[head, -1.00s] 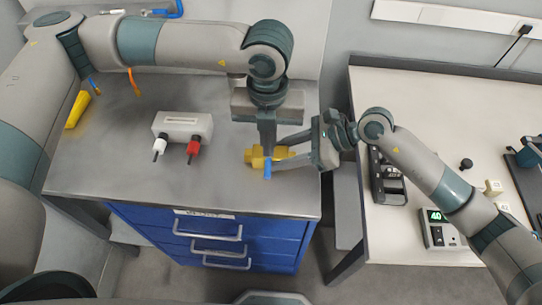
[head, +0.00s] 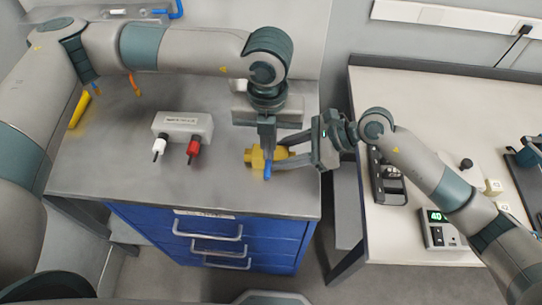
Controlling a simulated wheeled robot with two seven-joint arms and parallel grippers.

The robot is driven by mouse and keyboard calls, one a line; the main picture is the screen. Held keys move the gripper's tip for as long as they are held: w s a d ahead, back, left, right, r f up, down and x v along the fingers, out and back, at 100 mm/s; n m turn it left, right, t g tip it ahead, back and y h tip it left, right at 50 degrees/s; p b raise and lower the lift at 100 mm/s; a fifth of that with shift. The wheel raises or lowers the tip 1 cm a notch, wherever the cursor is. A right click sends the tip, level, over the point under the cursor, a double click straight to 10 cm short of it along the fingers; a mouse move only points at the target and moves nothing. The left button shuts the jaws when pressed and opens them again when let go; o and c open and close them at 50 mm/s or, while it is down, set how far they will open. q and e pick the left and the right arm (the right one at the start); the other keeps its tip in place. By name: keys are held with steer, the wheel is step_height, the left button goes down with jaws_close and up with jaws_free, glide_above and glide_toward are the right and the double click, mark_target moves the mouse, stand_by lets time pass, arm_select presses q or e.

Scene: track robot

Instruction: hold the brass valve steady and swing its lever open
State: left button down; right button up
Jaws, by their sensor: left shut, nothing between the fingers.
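The brass valve (head: 257,158) lies on the grey top of the blue drawer cabinet, near its right side. Its blue lever (head: 268,170) points toward the front edge. My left gripper (head: 268,152) comes down from above with its fingers shut, right at the valve and just behind the lever; I cannot tell whether it touches. My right gripper (head: 282,157) reaches in from the right, its two fingers spread around the valve's right part. The fingers cover part of the valve, so I cannot tell how firmly they hold it.
A grey box with a white and a red plug (head: 182,128) stands left of the valve. A yellow-handled tool (head: 79,109) lies at the far left. A gap separates the cabinet from the white table (head: 430,100), which holds a device with a green display (head: 437,222).

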arm_select(q)
steer(key=shift+s+f, duration=0.1)
steer(key=shift+f, duration=0.15)
